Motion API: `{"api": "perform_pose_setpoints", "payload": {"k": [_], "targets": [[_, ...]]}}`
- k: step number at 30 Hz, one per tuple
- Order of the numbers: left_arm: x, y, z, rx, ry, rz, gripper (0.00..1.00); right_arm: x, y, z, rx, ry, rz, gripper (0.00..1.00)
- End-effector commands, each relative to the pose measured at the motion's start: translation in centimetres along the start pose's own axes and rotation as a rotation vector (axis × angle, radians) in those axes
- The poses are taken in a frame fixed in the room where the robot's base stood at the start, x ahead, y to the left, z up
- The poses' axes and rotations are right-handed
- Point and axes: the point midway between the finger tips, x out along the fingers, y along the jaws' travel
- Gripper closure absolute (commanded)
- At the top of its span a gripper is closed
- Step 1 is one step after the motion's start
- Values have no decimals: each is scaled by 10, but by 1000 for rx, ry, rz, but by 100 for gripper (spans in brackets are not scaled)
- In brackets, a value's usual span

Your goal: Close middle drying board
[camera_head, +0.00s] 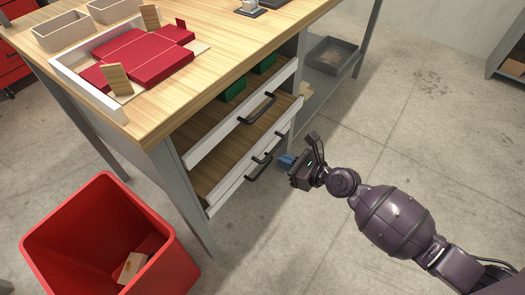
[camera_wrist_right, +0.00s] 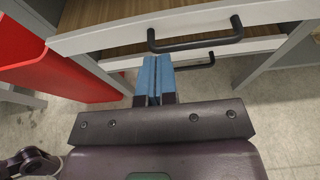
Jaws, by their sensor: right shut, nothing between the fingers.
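The drying boards are wooden boards with white fronts and black bar handles under the workbench. The upper front (camera_head: 240,120) has green items behind it. Below it a bare wooden board (camera_head: 208,172) shows behind a lower white front (camera_head: 232,187), which I take as the middle one. Two dark handles (camera_head: 259,170) sit close together there. In the right wrist view a white front (camera_wrist_right: 100,36) with a handle (camera_wrist_right: 195,42) stands above another front. My right gripper (camera_head: 286,161), with blue fingers (camera_wrist_right: 153,75), is shut and empty just in front of the lower handles. Contact cannot be told.
A red bin (camera_head: 190,268) stands on the floor at the lower left. The wooden workbench (camera_head: 225,60) holds a red box blank (camera_head: 140,55) in a white frame and pale trays (camera_head: 62,30). A grey lower shelf (camera_head: 318,85) is at the right. The floor right of the bench is clear.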

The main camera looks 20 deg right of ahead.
Motion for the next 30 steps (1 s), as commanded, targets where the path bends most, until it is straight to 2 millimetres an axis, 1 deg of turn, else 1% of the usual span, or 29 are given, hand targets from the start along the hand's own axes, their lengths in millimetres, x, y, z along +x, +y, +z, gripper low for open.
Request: {"api": "perform_pose_setpoints", "payload": {"k": [1, 6, 9, 13, 18, 30], "targets": [[0, 1, 0, 0, 3, 1, 43, 10, 1, -3, 2, 2, 1, 100], [1, 1, -1, -10, 28, 1, 43, 37, 1, -4, 3, 2, 1, 100], [2, 0, -2, -16, 41, -3, 43, 50, 0, 3, 0, 0, 1, 100], [3, 1, -1, -25, 46, -7, 43, 64, 0, 8, 0, 0, 0, 100], [3, 0, -1, -30, 56, -10, 43, 72, 0, 11, -1, 0, -1, 100], [3, -1, -2, -29, 57, -11, 43, 74, 0, 13, 0, 0, -1, 100]]}}
